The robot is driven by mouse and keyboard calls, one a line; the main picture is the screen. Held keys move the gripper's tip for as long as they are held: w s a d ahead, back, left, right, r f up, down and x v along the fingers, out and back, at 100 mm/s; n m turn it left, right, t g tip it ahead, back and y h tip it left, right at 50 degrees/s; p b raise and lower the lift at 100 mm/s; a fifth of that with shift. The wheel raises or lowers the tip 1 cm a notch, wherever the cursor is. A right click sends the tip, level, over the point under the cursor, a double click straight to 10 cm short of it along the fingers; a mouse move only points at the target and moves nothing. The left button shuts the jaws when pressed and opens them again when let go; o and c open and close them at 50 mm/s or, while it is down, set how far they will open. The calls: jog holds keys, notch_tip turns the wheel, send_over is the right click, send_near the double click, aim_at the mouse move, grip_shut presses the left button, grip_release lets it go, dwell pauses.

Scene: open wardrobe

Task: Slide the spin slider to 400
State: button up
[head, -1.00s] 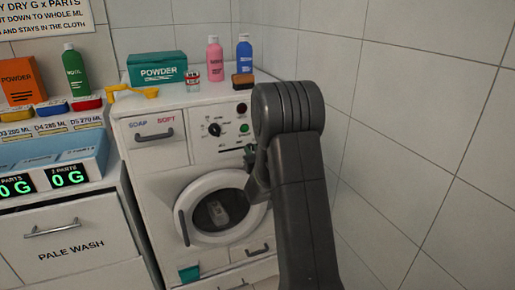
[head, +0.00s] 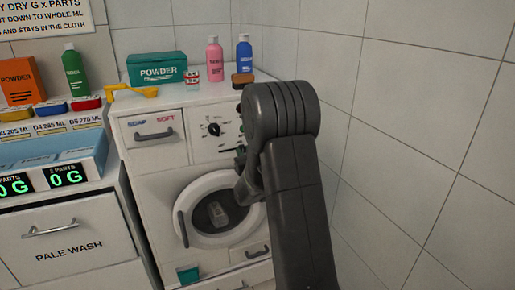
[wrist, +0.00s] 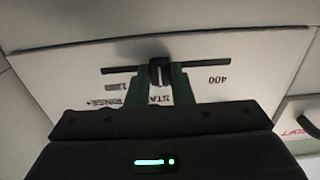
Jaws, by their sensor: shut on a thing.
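The white washing machine (head: 150,120) stands at the centre of the head view. In the wrist view its panel is upside down, with a dark slider track (wrist: 205,65) across it. The slider knob (wrist: 160,72) is dark with a pale stripe and sits near the middle of the track. The "400" label (wrist: 217,79) is by the right end of the track, and a less legible number (wrist: 115,87) is near the left end. My gripper (wrist: 161,78) has its green fingers on both sides of the knob, shut on it. In the head view my arm hides much of the panel.
A powder box (head: 157,68), a pink bottle (head: 215,58), a blue bottle (head: 244,55) and a brown block (head: 242,80) stand on the machine. A round dial (head: 213,129) is left of my arm. A tiled wall (head: 400,130) is close on the right.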

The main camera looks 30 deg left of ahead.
aim_at(222, 151)
jog(key=shift+s+a, duration=0.35)
jog(key=shift+s, duration=0.05)
jog(key=shift+s+a+b, duration=1.05)
jog(key=shift+s+a, duration=0.6)
jog(key=shift+s, duration=0.25)
jog(key=shift+s+a, duration=0.15)
jog(key=shift+s, duration=0.05)
jog(key=shift+s+a, duration=0.15)
jog(key=shift+s, duration=0.05)
dwell(0.7)
jog(key=o, duration=0.8)
jog(key=shift+o, duration=0.2)
